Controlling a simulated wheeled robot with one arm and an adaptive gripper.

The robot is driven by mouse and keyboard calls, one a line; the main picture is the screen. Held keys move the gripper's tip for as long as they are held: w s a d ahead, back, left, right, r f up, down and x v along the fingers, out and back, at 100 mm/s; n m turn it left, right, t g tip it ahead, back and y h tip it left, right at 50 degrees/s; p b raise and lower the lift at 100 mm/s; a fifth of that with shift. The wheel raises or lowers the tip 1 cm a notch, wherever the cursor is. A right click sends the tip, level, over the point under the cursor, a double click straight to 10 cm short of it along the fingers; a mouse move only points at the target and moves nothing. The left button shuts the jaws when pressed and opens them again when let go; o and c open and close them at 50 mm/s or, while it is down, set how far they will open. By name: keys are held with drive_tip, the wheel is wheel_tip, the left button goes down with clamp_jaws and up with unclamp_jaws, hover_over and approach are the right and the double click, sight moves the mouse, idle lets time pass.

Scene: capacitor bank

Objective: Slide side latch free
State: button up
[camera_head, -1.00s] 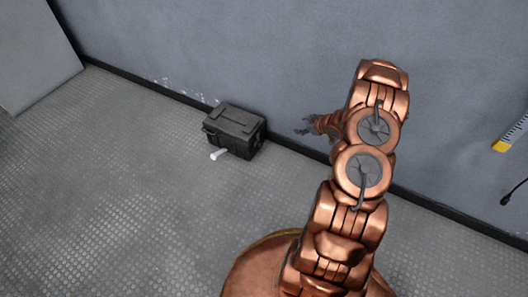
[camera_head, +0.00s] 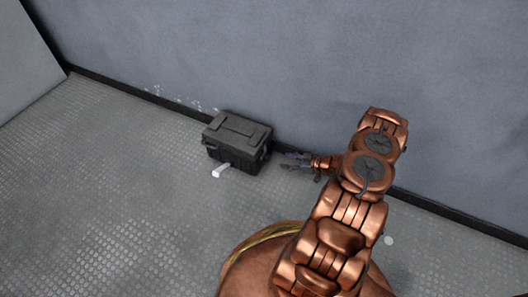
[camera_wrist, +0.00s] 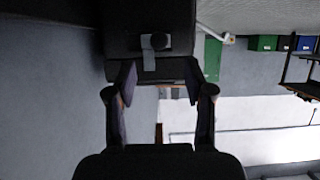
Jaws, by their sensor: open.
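A dark box (camera_head: 238,132) stands on the floor against the wall in the head view. A white bar (camera_head: 221,171) sticks out at its front. My gripper (camera_head: 287,160) is low and just right of the box, pointing toward its side. In the wrist view, the box (camera_wrist: 120,38) fills the top middle. I see no contact with the latch.
The grey wall (camera_head: 300,75) runs behind the box and my arm. The patterned floor (camera_head: 110,190) is clear to the left and front. In the wrist view, green and blue bins (camera_wrist: 263,43) and a shelf (camera_wrist: 300,72) are far off at the right.

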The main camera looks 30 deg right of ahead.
drive_tip(key=b+x, duration=0.3)
drive_tip(key=x, duration=0.5)
drive_tip(key=shift+w, duration=0.2)
clamp_jaws()
idle(0.5)
